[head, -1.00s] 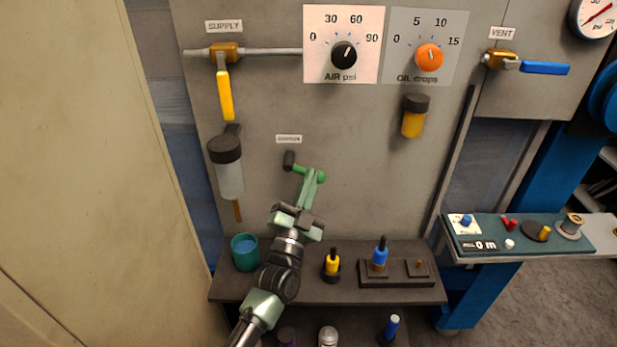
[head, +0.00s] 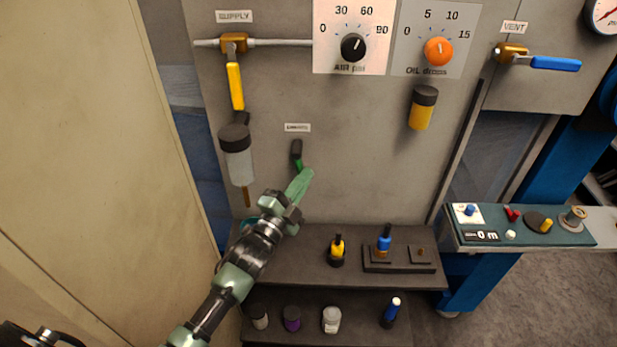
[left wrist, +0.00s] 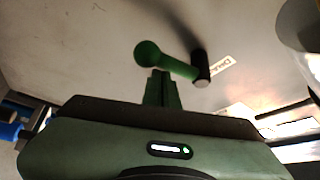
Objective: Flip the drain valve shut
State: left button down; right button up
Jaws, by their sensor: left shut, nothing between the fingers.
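The drain valve (head: 297,149) is on the grey panel below a small label (head: 297,127). It has a black stub and a green arm that runs down from it in the head view. The arm's lower end is hidden behind my left gripper (head: 306,173). In the left wrist view the green arm and its round end (left wrist: 148,53) show whole, with the black stub (left wrist: 202,70) by the label. My left gripper (left wrist: 162,76) is shut and empty, its tips close to the round end. I cannot tell whether they touch. My right gripper is not in view.
A clear cylinder with a black cap (head: 237,155) hangs left of the valve.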

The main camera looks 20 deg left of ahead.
pick_arm(q)
jog(key=shift+s+a+f, duration=0.1)
jog(key=shift+a+f, duration=0.05)
jog(key=shift+a, duration=0.3)
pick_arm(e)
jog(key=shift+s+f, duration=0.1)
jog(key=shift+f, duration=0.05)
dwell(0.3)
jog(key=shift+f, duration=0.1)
